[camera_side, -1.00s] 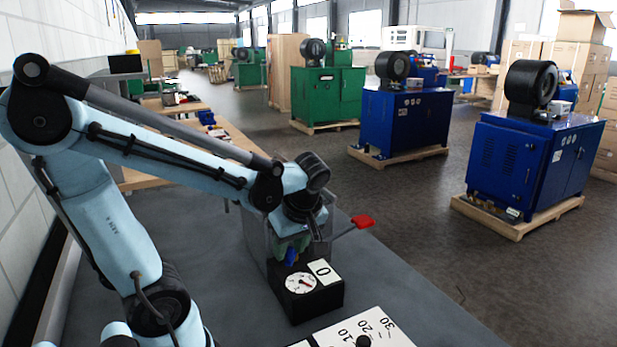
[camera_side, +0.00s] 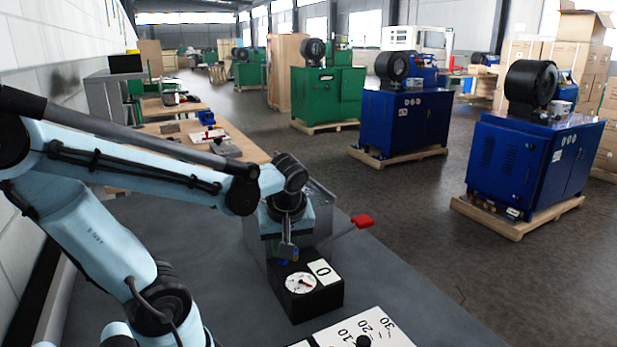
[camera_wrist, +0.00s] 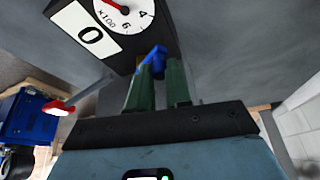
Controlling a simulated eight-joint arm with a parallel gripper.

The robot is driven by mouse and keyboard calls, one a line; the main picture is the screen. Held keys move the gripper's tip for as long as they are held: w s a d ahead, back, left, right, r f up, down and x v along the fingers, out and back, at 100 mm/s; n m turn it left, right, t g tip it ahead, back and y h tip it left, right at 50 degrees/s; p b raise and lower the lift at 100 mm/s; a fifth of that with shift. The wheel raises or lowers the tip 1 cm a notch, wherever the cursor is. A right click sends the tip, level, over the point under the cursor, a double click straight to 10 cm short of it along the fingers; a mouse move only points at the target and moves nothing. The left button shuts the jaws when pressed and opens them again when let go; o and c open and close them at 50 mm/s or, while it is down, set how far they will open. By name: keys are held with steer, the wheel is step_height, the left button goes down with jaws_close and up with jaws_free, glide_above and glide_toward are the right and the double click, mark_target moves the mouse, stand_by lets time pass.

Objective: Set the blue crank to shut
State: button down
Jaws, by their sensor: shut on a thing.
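The blue crank (camera_wrist: 152,60) shows in the wrist view between the green fingertips of my gripper (camera_wrist: 159,76), which is shut on it. The fingers hide part of the crank. In the side view my gripper (camera_side: 286,256) is low over the rear of a black box (camera_side: 307,300), and only a small blue piece of the crank (camera_side: 284,262) shows. The box carries a round white dial (camera_side: 300,283) with a red pointer and a white label with a 0 (camera_side: 322,272). I cannot read the crank's angle clearly.
A lever with a red handle (camera_side: 362,221) sticks out to the right of the grey housing (camera_side: 258,243). A white scale plate (camera_side: 345,330) with numbers and a black knob (camera_side: 363,341) is at the front. The grey bench is clear to the right of the box.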

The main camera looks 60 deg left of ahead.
steer(key=m, duration=0.1)
steer(key=a+m+t, duration=0.1)
steer(key=m, duration=0.1)
steer(key=shift+s+a, duration=0.15)
steer(key=shift+s, duration=0.25)
steer(key=shift+s+a+m+t+h, duration=0.1)
steer(key=shift+a+m+t+h, duration=0.2)
steer(key=shift+m, duration=0.55)
steer(key=shift+a+m+t+h, duration=0.3)
steer(key=shift+m, duration=0.55)
steer(key=c, duration=1.1)
jaws_free()
